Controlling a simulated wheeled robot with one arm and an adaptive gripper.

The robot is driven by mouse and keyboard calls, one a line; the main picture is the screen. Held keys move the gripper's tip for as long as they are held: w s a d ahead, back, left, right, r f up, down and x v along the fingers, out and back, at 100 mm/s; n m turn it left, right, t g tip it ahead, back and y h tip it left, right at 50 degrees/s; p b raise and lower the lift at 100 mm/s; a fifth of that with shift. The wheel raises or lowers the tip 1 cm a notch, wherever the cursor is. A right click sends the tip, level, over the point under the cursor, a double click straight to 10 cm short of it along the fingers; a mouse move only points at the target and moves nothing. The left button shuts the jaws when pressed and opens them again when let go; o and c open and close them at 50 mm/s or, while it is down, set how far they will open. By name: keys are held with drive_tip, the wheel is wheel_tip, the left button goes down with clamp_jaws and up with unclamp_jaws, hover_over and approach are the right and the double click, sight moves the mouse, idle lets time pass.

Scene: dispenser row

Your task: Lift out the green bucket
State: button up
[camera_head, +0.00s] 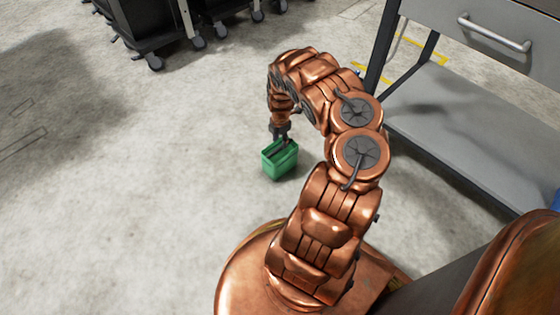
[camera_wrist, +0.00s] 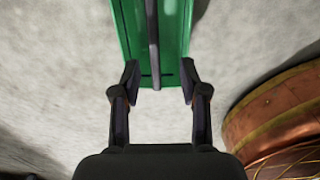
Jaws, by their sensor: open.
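The green bucket (camera_head: 280,162) is a small box-shaped container with an open top, in the middle of the head view; it appears to stand upright on the grey floor. My gripper (camera_head: 280,140) is just above it, pointing down at its top. In the wrist view the bucket (camera_wrist: 176,35) fills the top middle, and a thin dark bar, apparently its handle, runs lengthwise across it. The two fingers of my gripper (camera_wrist: 159,77) are open, one each side of the bar at the bucket's near end. Whether a finger touches the bucket I cannot tell.
A grey workbench with a drawer (camera_head: 490,35) and a low shelf (camera_head: 450,125) stands at the right. Black wheeled carts (camera_head: 150,25) stand at the top left. The floor (camera_head: 110,170) left of the bucket is clear.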

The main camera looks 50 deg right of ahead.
sight(280, 147)
drive_tip(key=shift+w+d+f+b, duration=0.1)
drive_tip(key=shift+w+f+b, duration=0.1)
drive_tip(key=shift+f+b, duration=1.25)
drive_tip(key=shift+w+d+f+b, duration=0.15)
drive_tip(key=shift+f+b, duration=0.75)
drive_tip(key=shift+f, duration=0.95)
clamp_jaws()
